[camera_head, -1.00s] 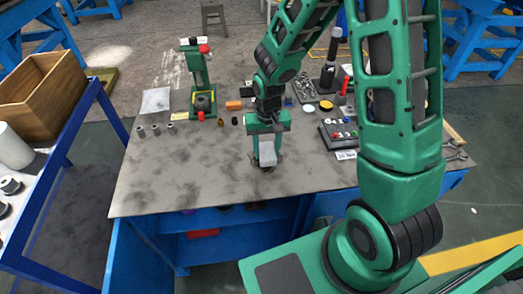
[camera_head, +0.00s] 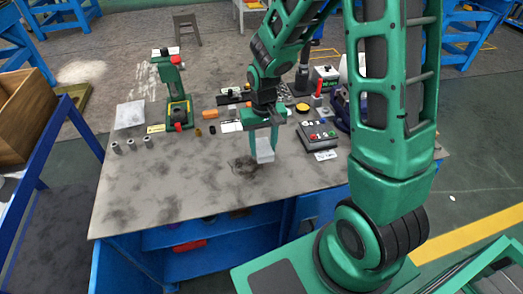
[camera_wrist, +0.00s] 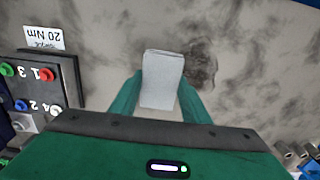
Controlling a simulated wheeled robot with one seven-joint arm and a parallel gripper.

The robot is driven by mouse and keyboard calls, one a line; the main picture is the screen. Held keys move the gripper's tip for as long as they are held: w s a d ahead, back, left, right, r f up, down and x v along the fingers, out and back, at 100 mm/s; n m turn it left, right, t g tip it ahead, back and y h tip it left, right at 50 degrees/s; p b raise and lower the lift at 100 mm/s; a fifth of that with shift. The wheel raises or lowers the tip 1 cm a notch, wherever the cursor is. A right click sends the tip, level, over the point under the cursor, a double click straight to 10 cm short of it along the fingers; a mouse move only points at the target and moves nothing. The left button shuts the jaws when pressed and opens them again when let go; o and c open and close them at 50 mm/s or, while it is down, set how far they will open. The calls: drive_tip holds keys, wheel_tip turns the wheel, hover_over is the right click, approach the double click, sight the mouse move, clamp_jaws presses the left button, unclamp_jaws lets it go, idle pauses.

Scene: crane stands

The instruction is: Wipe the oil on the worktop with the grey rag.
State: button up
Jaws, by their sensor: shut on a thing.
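My gripper (camera_head: 262,136) is shut on the grey rag (camera_head: 265,151), a pale folded piece that sticks out below the fingers. In the wrist view the rag (camera_wrist: 162,80) shows between my two green fingers (camera_wrist: 160,98). The oil (camera_head: 243,166) is a dark, ringed patch on the worktop (camera_head: 190,180), just left of the rag in the head view. In the wrist view the oil (camera_wrist: 202,62) lies just right of the rag, which may hide its edge. I cannot tell for sure whether the rag touches the worktop.
A control box with coloured buttons (camera_head: 317,134) and a label stands close right of my gripper. A green stand (camera_head: 177,105) and several small metal cylinders (camera_head: 131,145) are at the left. A red-topped post (camera_head: 318,90) stands behind. The front-left worktop is clear but smudged.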

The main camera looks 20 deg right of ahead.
sight(263, 147)
drive_tip(key=shift+r, duration=1.95)
